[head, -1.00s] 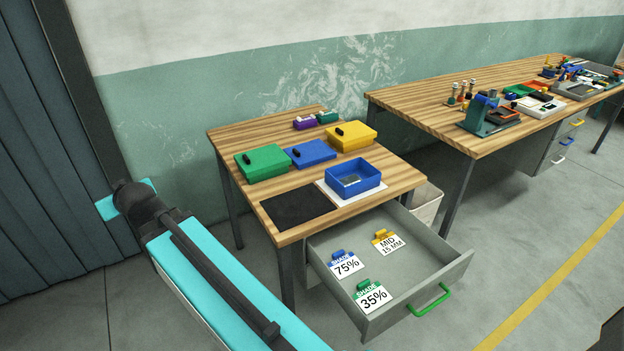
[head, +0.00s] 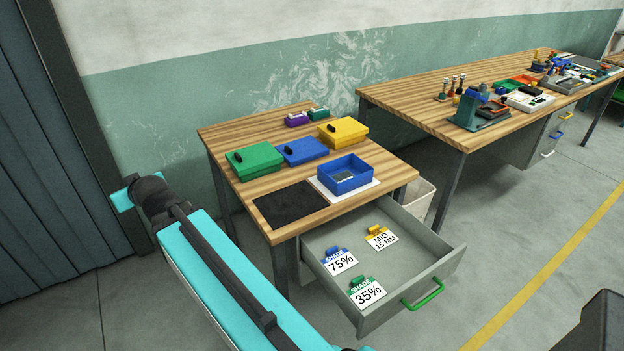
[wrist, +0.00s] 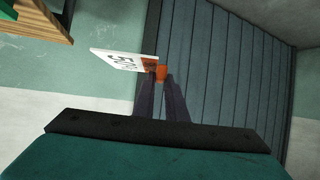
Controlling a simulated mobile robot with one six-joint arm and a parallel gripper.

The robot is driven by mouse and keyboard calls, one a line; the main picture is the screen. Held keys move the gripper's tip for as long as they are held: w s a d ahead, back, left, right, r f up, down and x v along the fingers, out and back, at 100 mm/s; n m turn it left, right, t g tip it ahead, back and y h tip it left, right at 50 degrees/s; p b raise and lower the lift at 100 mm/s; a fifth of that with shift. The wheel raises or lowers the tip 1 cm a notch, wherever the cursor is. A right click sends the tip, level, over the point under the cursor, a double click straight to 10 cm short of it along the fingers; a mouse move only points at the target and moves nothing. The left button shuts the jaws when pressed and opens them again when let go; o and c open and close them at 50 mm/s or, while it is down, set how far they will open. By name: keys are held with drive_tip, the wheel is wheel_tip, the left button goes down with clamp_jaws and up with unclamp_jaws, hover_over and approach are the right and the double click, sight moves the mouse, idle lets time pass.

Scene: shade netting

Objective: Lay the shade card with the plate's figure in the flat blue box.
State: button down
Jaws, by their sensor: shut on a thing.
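My gripper (wrist: 161,82) shows only in the wrist view. It is shut on the orange tab of a white card (wrist: 121,60), which sticks out to the left. The card's printing is sideways and starts with "50"; the rest is hard to read. In the head view, a flat blue box (head: 303,151) with a black knob on top sits on the near table, between a green and a yellow one. A deeper, open blue box (head: 345,178) stands on a white sheet with a small grey plate-like piece inside; any figure on it is too small to read.
Green (head: 256,158) and yellow (head: 345,131) boxes flank the flat blue one. A dark mat (head: 290,205) lies bare at the table's front left.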

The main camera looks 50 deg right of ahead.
drive_tip(key=s+d+f+m+h, duration=0.1)
drive_tip(key=s+d, duration=0.5)
drive_tip(key=d, duration=0.9)
drive_tip(key=s+d+f+m+h, duration=0.1)
drive_tip(key=s+d+f, duration=0.3)
drive_tip(key=d, duration=1.2)
drive_tip(key=s+d+f+m+h, duration=0.1)
drive_tip(key=s+d+f, duration=0.1)
drive_tip(key=s+d, duration=0.8)
drive_tip(key=d, duration=0.6)
drive_tip(key=shift+d+f+g, duration=0.2)
drive_tip(key=shift+d+g, duration=0.05)
drive_tip(key=shift+g, duration=0.05)
drive_tip(key=shift+s, duration=0.1)
drive_tip(key=s+d+p, duration=0.1)
drive_tip(key=s+d, duration=0.2)
drive_tip(key=d, duration=0.1)
drive_tip(key=s+d+f+p, duration=0.1)
drive_tip(key=s+d+p, duration=0.1)
drive_tip(key=s+d, duration=0.1)
drive_tip(key=s+d+p, duration=0.2)
drive_tip(key=s+d, duration=0.1)
drive_tip(key=d, duration=0.1)
drive_tip(key=shift+d+f, duration=0.2)
drive_tip(key=shift+d, duration=0.1)
drive_tip(key=shift+d, duration=0.1)
